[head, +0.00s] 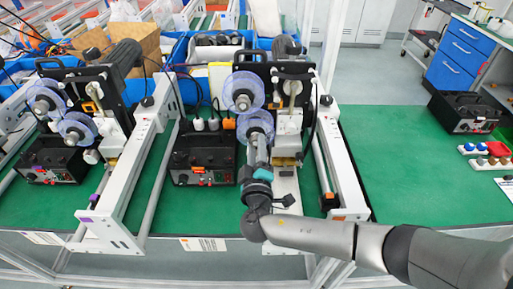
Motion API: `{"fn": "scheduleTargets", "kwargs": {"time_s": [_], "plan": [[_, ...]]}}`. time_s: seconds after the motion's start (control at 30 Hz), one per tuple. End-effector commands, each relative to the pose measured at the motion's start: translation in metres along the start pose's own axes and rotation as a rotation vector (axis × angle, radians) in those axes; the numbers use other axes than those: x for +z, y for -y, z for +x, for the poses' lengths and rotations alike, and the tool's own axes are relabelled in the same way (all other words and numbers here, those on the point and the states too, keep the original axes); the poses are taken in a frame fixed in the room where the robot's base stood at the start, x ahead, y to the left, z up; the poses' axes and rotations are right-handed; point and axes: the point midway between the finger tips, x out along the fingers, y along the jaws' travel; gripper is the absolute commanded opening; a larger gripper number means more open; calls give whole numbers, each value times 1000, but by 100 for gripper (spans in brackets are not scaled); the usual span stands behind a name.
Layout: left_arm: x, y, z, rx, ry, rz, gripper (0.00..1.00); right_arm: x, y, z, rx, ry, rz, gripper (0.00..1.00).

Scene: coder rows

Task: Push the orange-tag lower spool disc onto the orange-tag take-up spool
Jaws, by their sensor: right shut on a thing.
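The machine with the orange tag (328,196) on its white frame stands mid-table. Its upper clear-blue disc (243,91) sits on the upper spool. The lower clear-blue spool disc (256,123) is just below it, in front of the take-up spool, which it hides. My right gripper (257,142) reaches up from the front and is shut on this lower disc at its near side. From this view I cannot tell whether the disc is seated on the spool or a little in front of it. My left gripper is not in view.
A similar machine with a purple tag (95,200) and two clear-blue discs stands at left. A black control box (203,160) sits close left of my gripper. The white side rail (341,160) stands right of it.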

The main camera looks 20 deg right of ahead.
Motion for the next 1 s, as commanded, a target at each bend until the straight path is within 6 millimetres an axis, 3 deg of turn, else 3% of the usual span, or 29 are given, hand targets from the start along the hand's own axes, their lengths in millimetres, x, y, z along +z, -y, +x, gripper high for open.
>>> {"fn": "scheduleTargets", "kwargs": {"time_s": [1.0], "plan": [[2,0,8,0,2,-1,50,0,0,6,1,-1,0,0]]}}
